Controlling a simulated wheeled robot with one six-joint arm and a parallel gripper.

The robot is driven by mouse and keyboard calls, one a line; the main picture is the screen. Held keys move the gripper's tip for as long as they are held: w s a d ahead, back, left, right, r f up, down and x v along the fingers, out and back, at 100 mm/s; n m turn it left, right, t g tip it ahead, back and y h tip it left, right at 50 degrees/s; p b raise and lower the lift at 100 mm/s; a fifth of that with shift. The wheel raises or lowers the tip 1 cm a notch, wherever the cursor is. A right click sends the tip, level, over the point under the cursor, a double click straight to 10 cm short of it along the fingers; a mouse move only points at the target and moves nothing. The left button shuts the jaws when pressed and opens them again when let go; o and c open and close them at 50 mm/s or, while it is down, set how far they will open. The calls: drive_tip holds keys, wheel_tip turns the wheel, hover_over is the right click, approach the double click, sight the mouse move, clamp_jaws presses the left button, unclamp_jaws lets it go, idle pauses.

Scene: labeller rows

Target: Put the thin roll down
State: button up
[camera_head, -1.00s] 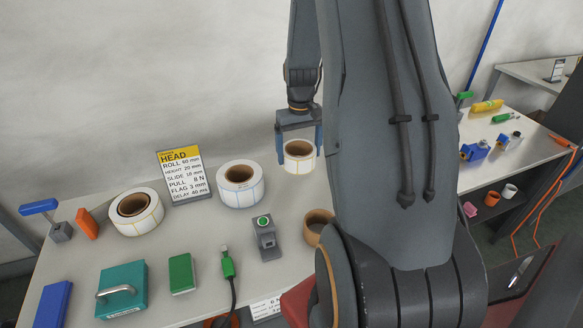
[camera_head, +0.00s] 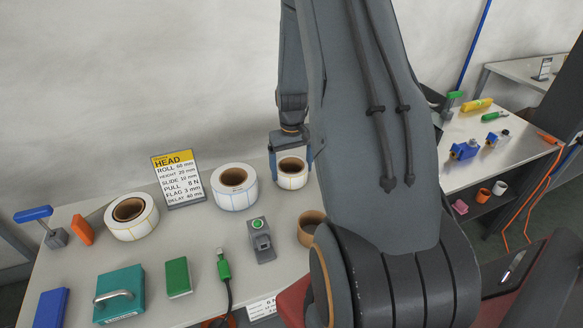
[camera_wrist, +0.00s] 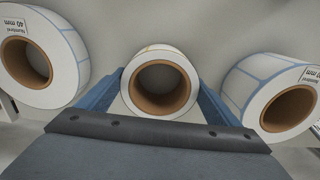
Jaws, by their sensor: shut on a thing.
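The thin roll (camera_head: 291,181), a small white label roll with a brown core, is between the two blue fingers of my gripper (camera_head: 291,170) at the back of the bench (camera_head: 205,235). My gripper is shut on it. In the wrist view the thin roll (camera_wrist: 144,98) sits upright to the camera between the fingers, its core facing me. I cannot tell whether its underside touches the bench. A wider white roll (camera_head: 222,199) stands to its left, and another white roll (camera_head: 143,227) stands further left.
A yellow-topped sign (camera_head: 185,190) stands between the two other rolls. Bare bench lies around the rolls.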

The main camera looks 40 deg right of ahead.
drive_tip(key=shift+f, duration=0.2)
drive_tip(key=o, duration=1)
drive_tip(key=shift+o, duration=0.2)
drive_tip(key=shift+r, duration=0.1)
wheel_tip(320, 180, up, 12)
drive_tip(key=b, duration=0.3)
drive_tip(key=s+a+n, duration=0.1)
drive_tip(key=s+a, duration=0.3)
drive_tip(key=a, duration=0.4)
drive_tip(key=s+a+r+n+t, duration=0.1)
drive_tip(key=s+a, duration=0.4)
drive_tip(key=a, duration=0.3)
drive_tip(key=s+a, duration=0.4)
drive_tip(key=a, duration=0.4)
drive_tip(key=shift+s+a+r+n, duration=0.25)
drive_tip(key=shift+s+r+n, duration=0.1)
drive_tip(key=shift+n, duration=0.05)
